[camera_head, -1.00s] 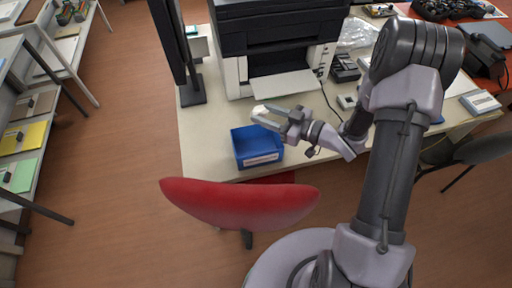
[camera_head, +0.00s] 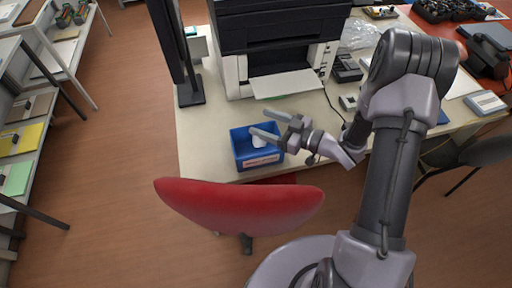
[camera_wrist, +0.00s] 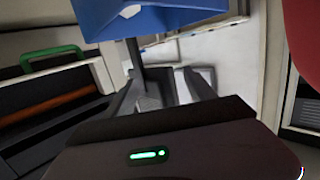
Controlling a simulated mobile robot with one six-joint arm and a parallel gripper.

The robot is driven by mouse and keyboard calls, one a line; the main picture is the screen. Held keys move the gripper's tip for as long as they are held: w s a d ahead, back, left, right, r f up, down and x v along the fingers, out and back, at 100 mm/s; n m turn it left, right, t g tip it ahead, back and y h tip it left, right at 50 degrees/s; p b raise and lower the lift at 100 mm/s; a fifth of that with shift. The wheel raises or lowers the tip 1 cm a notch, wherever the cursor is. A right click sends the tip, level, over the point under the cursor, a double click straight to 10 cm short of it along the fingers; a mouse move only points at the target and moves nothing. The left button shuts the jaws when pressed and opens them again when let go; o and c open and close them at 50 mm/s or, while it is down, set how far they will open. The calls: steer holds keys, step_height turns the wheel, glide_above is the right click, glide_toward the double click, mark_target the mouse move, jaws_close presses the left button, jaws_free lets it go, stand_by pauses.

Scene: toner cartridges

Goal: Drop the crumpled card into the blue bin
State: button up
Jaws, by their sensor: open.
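The blue bin (camera_head: 240,155) stands near the front edge of the desk, with a pale label on its front wall. The crumpled card (camera_head: 261,142) is a small white shape within the bin's opening, partly covered by a finger; I cannot tell whether it rests on the bottom. My gripper (camera_head: 259,121) is open and empty above the bin, its fingers spread and pointing left. The wrist view shows part of the blue bin (camera_wrist: 165,24) at the top and my two spread fingers, with nothing held between them.
A printer (camera_head: 280,55) with a paper tray (camera_head: 285,84) stands behind the bin. A dark monitor (camera_head: 190,90) is at the desk's left. A red chair back (camera_head: 240,205) is in front of the desk. Small devices lie right of the printer.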

steer(key=p+v, duration=0.4)
steer(key=v, duration=1.3)
steer(key=shift+s, duration=0.15)
